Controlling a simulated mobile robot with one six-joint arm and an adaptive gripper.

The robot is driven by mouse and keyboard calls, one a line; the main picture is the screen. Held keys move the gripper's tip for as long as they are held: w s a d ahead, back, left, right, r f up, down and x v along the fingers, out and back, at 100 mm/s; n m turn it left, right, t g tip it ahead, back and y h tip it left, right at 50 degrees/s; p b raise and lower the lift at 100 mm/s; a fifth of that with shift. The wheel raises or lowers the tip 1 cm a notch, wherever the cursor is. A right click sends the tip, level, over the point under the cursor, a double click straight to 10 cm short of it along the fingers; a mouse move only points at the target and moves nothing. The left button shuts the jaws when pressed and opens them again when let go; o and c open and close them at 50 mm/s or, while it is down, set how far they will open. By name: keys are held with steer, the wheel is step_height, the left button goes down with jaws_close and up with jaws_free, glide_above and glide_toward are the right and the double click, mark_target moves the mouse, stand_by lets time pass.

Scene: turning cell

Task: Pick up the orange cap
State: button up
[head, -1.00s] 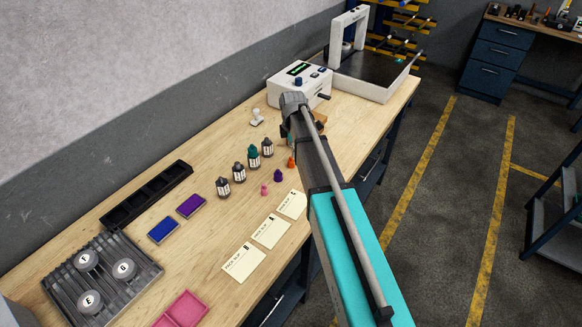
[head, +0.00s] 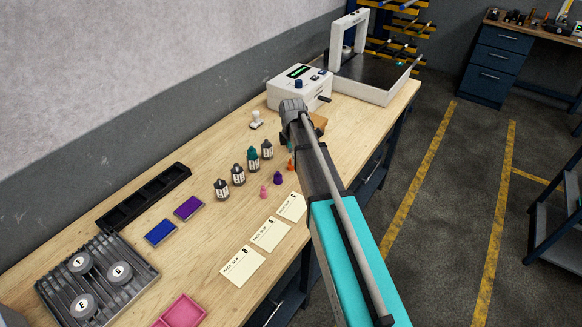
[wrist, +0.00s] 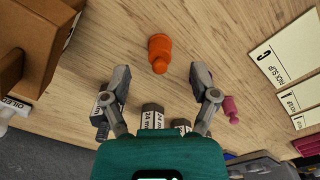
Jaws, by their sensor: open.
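The orange cap (wrist: 159,50) stands on the wooden bench top in the wrist view, just beyond the fingertips and roughly midway between them. In the head view the orange cap (head: 290,165) shows as a small spot close beside my arm, partly covered by it. My gripper (wrist: 160,82) is open and empty, with its two fingers apart on either side of the line to the cap. In the head view the fingers are hidden behind the arm.
Several dark bottles (head: 222,188) stand in a row left of the cap. A purple cap (head: 278,177) and a pink cap (head: 264,191) stand nearby. Paper slips (head: 242,266) lie toward the bench's front edge. A brown box (wrist: 40,40) is close at upper left in the wrist view.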

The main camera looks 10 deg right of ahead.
steer(key=shift+a+f+b, duration=0.1)
steer(key=shift+f+b, duration=1.7)
steer(key=shift+f, duration=0.3)
steer(key=shift+c, duration=0.3)
steer(key=c, duration=0.7)
